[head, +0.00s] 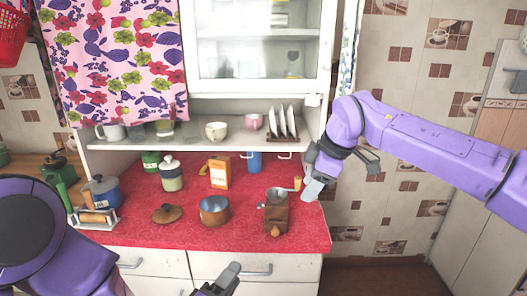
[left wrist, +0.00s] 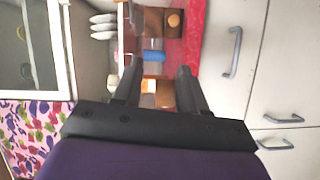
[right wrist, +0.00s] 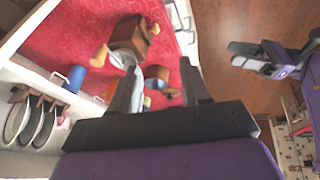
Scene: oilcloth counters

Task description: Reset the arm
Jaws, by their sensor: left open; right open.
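My right gripper (head: 342,173) hangs at the right end of the red counter, beside the wooden coffee grinder (head: 276,215). Its jaws are open and nothing is between the fingertips; the fingers also show in the right wrist view (right wrist: 160,80). My left gripper (head: 220,282) is low in front of the drawers, partly cut off by the bottom edge. It is open and empty, with both fingers apart in the left wrist view (left wrist: 158,80). The left gripper also shows at the right of the right wrist view (right wrist: 252,58).
A shelf above bears cups and a plate rack (head: 283,137). The floor at right is clear.

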